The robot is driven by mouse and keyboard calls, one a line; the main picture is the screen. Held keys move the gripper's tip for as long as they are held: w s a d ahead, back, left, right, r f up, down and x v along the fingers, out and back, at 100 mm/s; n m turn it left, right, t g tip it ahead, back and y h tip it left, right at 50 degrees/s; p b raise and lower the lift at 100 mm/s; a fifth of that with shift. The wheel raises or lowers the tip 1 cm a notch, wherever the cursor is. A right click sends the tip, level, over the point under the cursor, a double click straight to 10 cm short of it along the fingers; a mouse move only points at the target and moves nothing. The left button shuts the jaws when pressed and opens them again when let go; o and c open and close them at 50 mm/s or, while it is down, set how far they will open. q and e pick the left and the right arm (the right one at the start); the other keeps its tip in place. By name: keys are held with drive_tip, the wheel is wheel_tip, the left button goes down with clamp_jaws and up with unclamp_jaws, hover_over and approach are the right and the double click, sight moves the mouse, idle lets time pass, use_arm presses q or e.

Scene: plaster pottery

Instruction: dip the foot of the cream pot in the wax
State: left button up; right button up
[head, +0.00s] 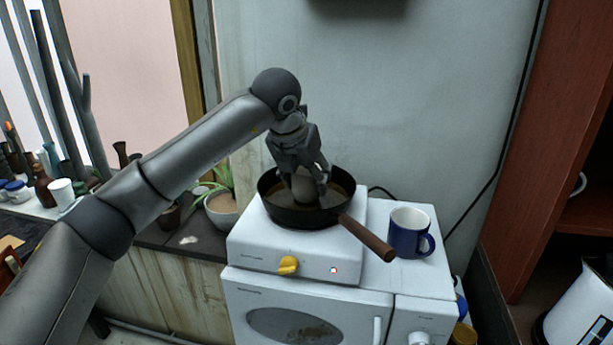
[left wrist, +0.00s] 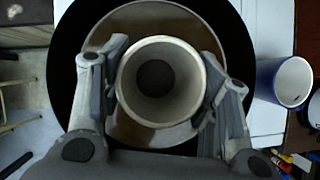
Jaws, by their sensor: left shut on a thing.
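My left gripper (head: 305,178) is shut on the cream pot (head: 303,187), with its fingers on both sides of the pot's wall. The left wrist view looks down into the pot's round open mouth (left wrist: 123,92). The pot is upright and its lower part is down inside the dark pan (head: 283,215). Brown wax (head: 340,193) lies in the pan around the pot. It also shows in the left wrist view (left wrist: 130,132). How deep the foot sits in the wax is hidden. My right gripper is not in view.
The pan stands on a white hot plate (head: 250,247) with a yellow knob and a lit red lamp. Its wooden handle (head: 368,238) points front right. A blue mug (head: 405,243) stands to the right. A potted plant (head: 222,208) is to the left.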

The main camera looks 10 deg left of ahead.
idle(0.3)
use_arm(q)
drive_tip(key=shift+r+p, duration=0.55)
drive_tip(key=shift+r, duration=0.4)
idle(0.4)
drive_tip(key=shift+r, duration=0.15)
wheel_tip(320, 180, up, 8)
drive_tip(key=p, duration=0.5)
drive_tip(key=shift+r, duration=0.2)
drive_tip(key=shift+f, duration=0.15)
idle(0.6)
